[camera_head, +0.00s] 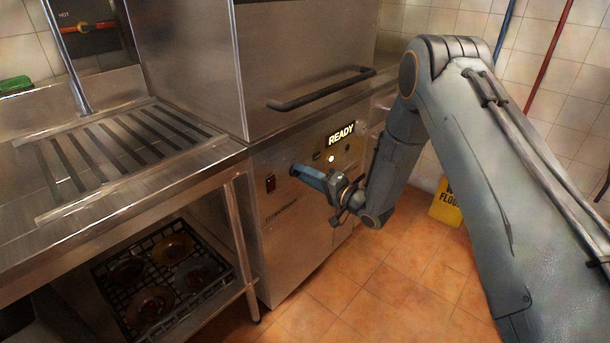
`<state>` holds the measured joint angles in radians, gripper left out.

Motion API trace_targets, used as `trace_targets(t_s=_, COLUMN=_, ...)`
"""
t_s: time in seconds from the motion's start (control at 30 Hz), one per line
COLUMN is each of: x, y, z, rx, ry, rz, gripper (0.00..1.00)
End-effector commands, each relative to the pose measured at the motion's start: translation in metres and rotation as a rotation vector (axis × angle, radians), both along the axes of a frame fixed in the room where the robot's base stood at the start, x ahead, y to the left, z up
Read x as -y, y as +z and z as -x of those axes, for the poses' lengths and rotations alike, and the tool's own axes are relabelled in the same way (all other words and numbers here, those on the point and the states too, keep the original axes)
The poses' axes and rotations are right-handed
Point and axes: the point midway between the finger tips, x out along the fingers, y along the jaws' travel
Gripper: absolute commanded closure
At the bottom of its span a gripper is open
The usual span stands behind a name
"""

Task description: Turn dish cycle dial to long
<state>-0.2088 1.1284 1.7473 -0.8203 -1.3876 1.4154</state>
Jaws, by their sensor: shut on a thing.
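The dishwasher (275,235) is a steel box machine with a dark bar handle (320,90) on its hood. Its front panel has a lit READY sign (341,134), a small lit round light (331,159) and a red switch (270,184). My gripper (296,171) reaches in from the right, with its fingertips at the panel just below the lights. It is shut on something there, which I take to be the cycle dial. The dial is hidden behind the fingers, so its setting cannot be read.
A steel counter (190,172) with a slatted drain area joins the machine's left side. A rack (165,270) with several plates stands on the shelf below. A yellow floor sign (446,203) stands behind my arm. The tiled floor in front is clear.

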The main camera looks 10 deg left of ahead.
Motion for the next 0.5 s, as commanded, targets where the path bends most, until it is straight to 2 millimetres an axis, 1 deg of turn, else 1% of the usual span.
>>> trace_targets(t_s=0.47, x=-0.0003, y=-0.0016, z=0.0016, rx=-0.016, ry=0.002, rz=-0.007, gripper=0.92)
trace_targets(t_s=0.5, x=-0.0004, y=-0.0016, z=0.0016, rx=-0.016, ry=0.002, rz=-0.007, gripper=0.68)
